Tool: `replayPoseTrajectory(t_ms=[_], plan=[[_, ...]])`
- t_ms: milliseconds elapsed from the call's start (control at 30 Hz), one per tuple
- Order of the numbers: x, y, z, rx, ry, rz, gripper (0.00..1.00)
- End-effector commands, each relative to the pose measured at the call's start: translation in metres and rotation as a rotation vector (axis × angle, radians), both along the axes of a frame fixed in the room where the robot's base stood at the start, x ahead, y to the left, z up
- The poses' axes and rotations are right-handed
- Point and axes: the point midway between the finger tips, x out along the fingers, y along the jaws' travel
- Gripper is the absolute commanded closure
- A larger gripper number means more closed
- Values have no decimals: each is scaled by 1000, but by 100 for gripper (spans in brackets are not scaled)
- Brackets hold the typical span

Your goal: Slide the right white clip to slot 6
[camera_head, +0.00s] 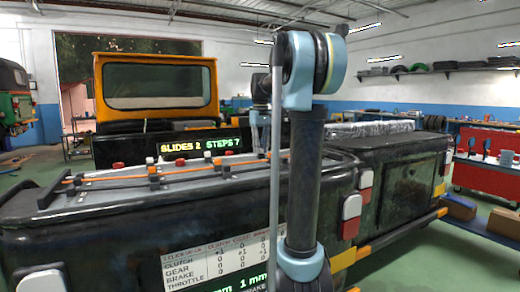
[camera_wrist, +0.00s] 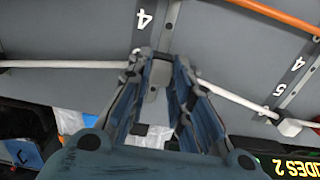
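In the wrist view my gripper (camera_wrist: 158,62) is over a grey strip with a printed 4, its fingertips close together. A pale clip (camera_wrist: 156,84) fills the narrow gap between them; the fingers hide much of it. A white cord (camera_wrist: 62,64) runs from the left to this spot and on down to the right. A second white clip (camera_wrist: 289,127) sits on another strip, below the printed 5. In the head view white, red and black clips line the far part of the rail board (camera_head: 110,190); my arm hides the gripper there.
An orange cord (camera_head: 125,176) crosses the board in the head view. A lit display (camera_head: 200,148) behind it reads SLIDES 2, STEPS 7. The black rickshaw body (camera_head: 90,245) fills the foreground. A red tool cabinet (camera_head: 484,177) stands at the right.

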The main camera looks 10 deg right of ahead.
Motion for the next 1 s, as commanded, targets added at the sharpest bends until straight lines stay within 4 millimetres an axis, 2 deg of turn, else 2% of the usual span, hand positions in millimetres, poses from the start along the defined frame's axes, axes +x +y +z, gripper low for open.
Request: replayPoseTrajectory(t_ms=[233,600,900,933,1000], plan=[[6,2,0,-1,0,0,100],[44,14,1,-2,-1,2,100],[48,14,1,-2,-5,1,100],[48,15,1,-2,-5,1,76],[48,15,0,-2,-4,1,60]])
